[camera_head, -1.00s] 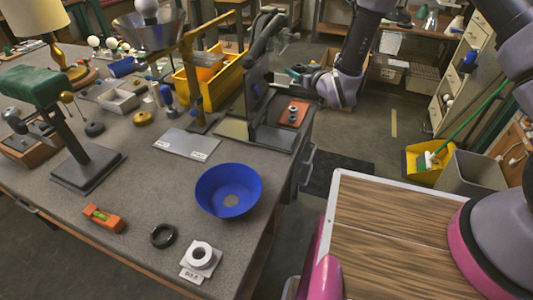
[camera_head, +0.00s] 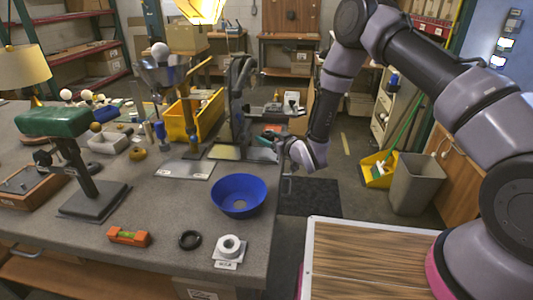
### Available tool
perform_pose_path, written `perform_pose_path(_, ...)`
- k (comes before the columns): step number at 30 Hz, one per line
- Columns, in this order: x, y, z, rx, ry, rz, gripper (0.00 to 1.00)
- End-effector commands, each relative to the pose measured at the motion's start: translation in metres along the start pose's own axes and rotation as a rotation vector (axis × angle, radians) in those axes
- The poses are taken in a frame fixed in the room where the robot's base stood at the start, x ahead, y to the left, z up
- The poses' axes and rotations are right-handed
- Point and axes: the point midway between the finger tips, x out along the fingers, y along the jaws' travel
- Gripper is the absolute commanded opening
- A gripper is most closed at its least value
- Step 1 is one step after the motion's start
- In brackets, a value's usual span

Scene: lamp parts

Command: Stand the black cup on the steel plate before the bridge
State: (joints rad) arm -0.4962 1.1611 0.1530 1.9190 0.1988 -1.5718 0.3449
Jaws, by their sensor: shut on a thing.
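My gripper (camera_head: 273,141) is at the right edge of the bench, just right of the dark upright frame (camera_head: 240,105) that looks like the bridge. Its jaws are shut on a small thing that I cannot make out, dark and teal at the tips. The black cup is not clearly seen; it may be what the jaws hold. The steel plate (camera_head: 184,169), flat and grey with small labels, lies bare on the bench in front of the frame, left of my gripper.
A black ring (camera_head: 190,240), a white ring part (camera_head: 230,246) and an orange level (camera_head: 129,236) lie nearer. A green-topped stand (camera_head: 80,170) is left. A yellow bin (camera_head: 195,115) stands behind.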

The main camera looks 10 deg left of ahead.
Motion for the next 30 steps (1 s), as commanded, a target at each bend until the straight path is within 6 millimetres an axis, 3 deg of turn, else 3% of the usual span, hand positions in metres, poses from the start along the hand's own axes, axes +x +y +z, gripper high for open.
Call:
perform_pose_path(8, 0.004, -0.001, 0.025, -0.001, 0.000, -0.001, 0.09)
perform_pose_path(13, 0.007, -0.001, 0.051, 0.000, -0.001, -0.001, 0.09)
perform_pose_path(25, 0.009, 0.000, 0.057, 0.001, 0.001, 0.000, 0.09)
perform_pose_path(26, 0.009, 0.000, 0.057, 0.000, 0.001, -0.001, 0.74)
perform_pose_path(27, 0.009, 0.000, 0.057, 0.000, 0.001, -0.001, 0.89)
perform_pose_path(28, 0.009, 0.000, 0.057, 0.000, 0.001, -0.001, 0.96)
perform_pose_path(30, 0.009, 0.000, 0.057, 0.000, 0.001, -0.001, 0.96)
